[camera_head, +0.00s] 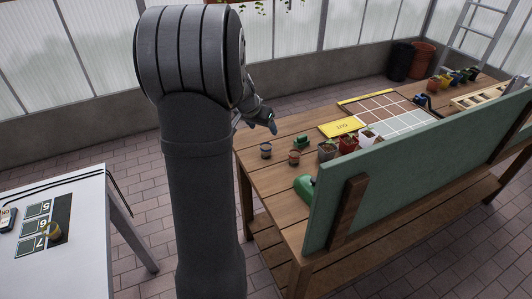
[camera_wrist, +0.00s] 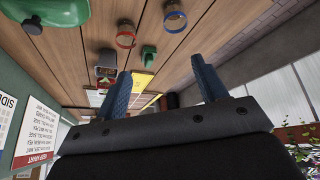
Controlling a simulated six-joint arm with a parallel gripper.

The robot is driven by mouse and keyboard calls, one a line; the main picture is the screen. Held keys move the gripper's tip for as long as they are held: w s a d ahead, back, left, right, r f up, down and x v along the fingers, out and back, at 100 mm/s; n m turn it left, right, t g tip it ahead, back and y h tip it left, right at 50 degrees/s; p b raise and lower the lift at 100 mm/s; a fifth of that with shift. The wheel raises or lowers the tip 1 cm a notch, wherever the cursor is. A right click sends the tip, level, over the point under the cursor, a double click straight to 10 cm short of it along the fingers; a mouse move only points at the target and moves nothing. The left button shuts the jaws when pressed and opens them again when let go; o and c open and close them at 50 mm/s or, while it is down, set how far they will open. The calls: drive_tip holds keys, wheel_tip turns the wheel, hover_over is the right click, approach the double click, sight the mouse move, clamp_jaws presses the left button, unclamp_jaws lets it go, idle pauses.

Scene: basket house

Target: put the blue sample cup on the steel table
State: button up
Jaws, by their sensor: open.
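The blue sample cup (camera_head: 265,153) stands upright near the left end of the wooden bench (camera_head: 262,178). It also shows at the top of the wrist view as a blue-rimmed cup (camera_wrist: 175,29). My gripper (camera_head: 256,122) is over or beside the bench's far left edge, apart from the cup. In the wrist view its two blue fingers (camera_wrist: 161,68) are spread with nothing between them. My arm hides part of the space between table and bench.
A red-rimmed cup (camera_head: 294,158) and a small green object (camera_head: 302,142) stand close to the blue cup. A tiled floor gap separates table and bench.

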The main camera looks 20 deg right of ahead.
drive_tip(key=f+h, duration=0.2)
drive_tip(key=t, duration=0.3)
approach(268, 148)
drive_tip(key=w+d+f, duration=0.2)
drive_tip(key=shift+d+f+n, duration=0.25)
drive_tip(key=shift+n, duration=0.05)
drive_tip(key=shift+x, duration=2.55)
drive_tip(key=shift+s+a+f, duration=0.1)
drive_tip(key=shift+a+f, duration=0.1)
drive_tip(key=c, duration=1.1)
drive_tip(key=shift+c, duration=0.2)
